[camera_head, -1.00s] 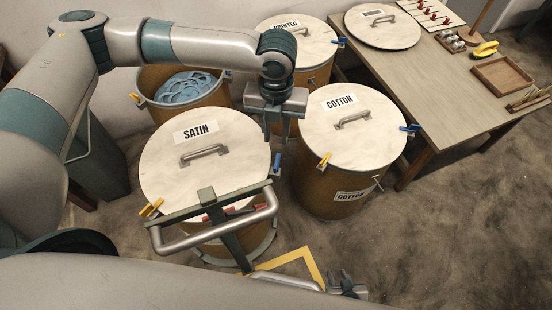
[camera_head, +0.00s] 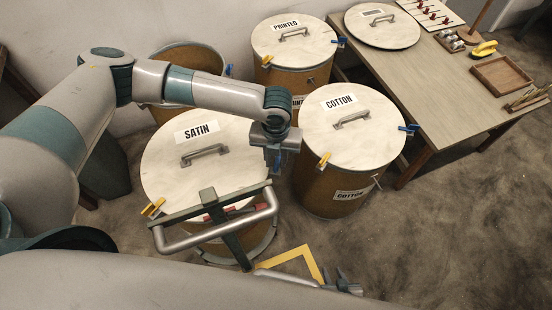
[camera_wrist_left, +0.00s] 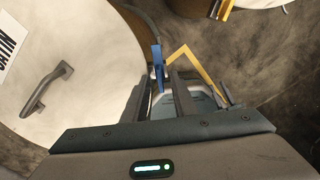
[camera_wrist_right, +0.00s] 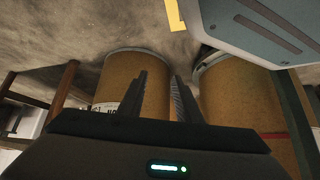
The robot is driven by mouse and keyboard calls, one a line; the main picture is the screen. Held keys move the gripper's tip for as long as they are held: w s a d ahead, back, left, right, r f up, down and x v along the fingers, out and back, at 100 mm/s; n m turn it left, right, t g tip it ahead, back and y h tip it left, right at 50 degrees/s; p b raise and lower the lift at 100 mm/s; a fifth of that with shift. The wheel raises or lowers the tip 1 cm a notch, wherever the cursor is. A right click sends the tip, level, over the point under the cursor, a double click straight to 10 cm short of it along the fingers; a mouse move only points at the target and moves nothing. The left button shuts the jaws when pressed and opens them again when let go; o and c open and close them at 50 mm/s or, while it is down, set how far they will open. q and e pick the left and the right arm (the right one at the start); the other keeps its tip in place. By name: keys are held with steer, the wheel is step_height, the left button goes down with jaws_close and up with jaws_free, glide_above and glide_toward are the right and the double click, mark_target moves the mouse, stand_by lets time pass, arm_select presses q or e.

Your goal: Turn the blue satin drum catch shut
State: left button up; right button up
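The satin drum has a pale round lid (camera_head: 215,165) with a grey handle and a SATIN label. Its blue catch (camera_wrist_left: 157,65) stands at the lid's right edge, seen upright between my left fingers in the left wrist view. My left gripper (camera_head: 276,165) is open over that edge, pointing down, with a finger on either side of the catch; I see no clear contact. In the head view the gripper mostly hides the catch. My right gripper (camera_head: 346,285) is open and empty, low at the bottom of the head view, away from the lid.
A yellow catch (camera_head: 153,208) sits on the satin drum's left side. My frame bar (camera_head: 215,225) crosses its front. The cotton drum (camera_head: 350,130) stands close to the right, the printed drum (camera_head: 294,45) behind. A wooden table (camera_head: 445,75) is at the right. Floor right of the drums is clear.

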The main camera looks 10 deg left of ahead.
arm_select(q)
jaws_close()
arm_select(e)
steer(key=shift+d, duration=0.85)
steer(key=shift+s+a+r, duration=0.1)
steer(key=shift+a, duration=0.05)
